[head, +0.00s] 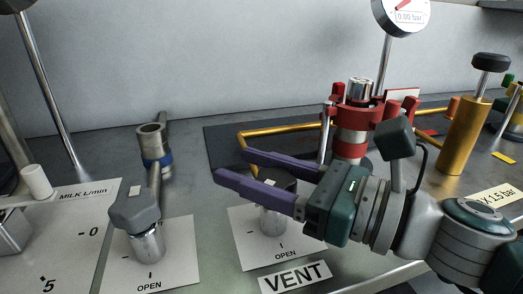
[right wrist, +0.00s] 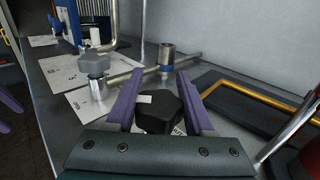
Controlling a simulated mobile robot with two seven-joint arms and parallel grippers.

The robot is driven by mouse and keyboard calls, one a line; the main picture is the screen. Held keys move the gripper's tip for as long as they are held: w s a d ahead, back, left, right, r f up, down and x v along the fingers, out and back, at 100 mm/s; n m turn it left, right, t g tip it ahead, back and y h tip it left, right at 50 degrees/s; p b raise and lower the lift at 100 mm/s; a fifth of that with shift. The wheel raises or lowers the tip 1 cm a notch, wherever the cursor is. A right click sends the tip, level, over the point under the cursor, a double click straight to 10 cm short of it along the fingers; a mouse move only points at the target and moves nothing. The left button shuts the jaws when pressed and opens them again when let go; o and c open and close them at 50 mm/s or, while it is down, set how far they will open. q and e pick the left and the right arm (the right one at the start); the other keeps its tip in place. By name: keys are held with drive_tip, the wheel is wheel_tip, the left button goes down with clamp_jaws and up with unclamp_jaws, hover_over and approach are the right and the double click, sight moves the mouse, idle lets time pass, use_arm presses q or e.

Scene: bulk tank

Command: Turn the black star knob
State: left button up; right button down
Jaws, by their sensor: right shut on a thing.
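The black star knob (right wrist: 162,114) sits between the two purple fingers of my right gripper (right wrist: 157,88) in the right wrist view, with a small white mark on its top. In the head view the knob (head: 284,183) is largely hidden by the fingers. Its silver stem (head: 272,220) stands on a white card marked OPEN, behind the VENT label. My right gripper (head: 232,166) is shut on the knob, reaching in from the right with its fingertips past the knob.
A grey knob (head: 135,208) on a silver valve stands to the left on another OPEN card. A blue-banded pipe fitting (head: 154,150) is behind it. Red clamp fittings (head: 352,120), a yellow pipe (head: 285,131) and a gold cylinder (head: 463,137) stand behind and right.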

drive_tip(key=n+g+b, duration=0.1)
drive_tip(key=n+g+y+b, duration=0.1)
drive_tip(key=g, duration=0.1)
drive_tip(key=shift+s+f, duration=0.2)
drive_tip(key=shift+s+a+r+n+g+y+b, duration=0.1)
drive_tip(key=shift+n+g+y+b, duration=0.1)
drive_tip(key=shift+n+g+b, duration=0.25)
drive_tip(key=shift+s+a+r+n+g+y+b, duration=0.1)
drive_tip(key=shift+n+g+y+b, duration=0.2)
drive_tip(key=shift+g, duration=0.25)
drive_tip(key=shift+c, duration=1.4)
unclamp_jaws()
drive_tip(key=shift+d, duration=0.1)
drive_tip(key=v, duration=0.9)
drive_tip(key=shift+s+d+r, duration=0.15)
drive_tip(key=shift+d, duration=0.25)
drive_tip(key=shift+d, duration=0.1)
